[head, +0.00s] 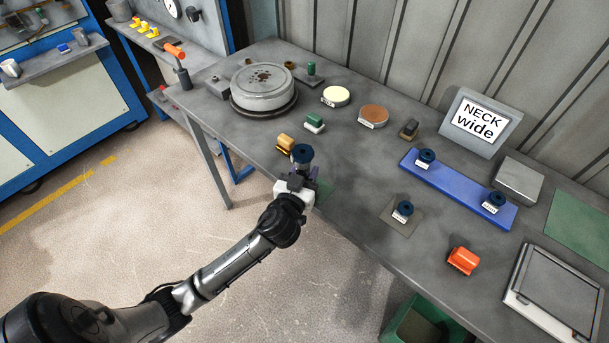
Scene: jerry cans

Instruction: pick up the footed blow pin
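My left gripper (301,178) is at the near edge of the grey table, fingers pointing away from my arm. A pin with a dark blue round top (302,153) stands upright right at its fingertips. Its lower part is partly hidden by the gripper, and I cannot tell whether the fingers are closed on it. Similar blue-topped pins stand on a blue strip, one at its left (425,158) and one at its right (495,202). Another (403,210) stands on a small grey square plate. I cannot tell from their bases which one is footed. My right gripper is not in view.
A sign reading "NECK wide" (480,121) stands behind the blue strip (459,189). A yellow-orange block (285,143) is close to my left gripper. A green-and-white block (314,122), a round grey turntable (263,90) and an orange-red block (463,261) are also on the table.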

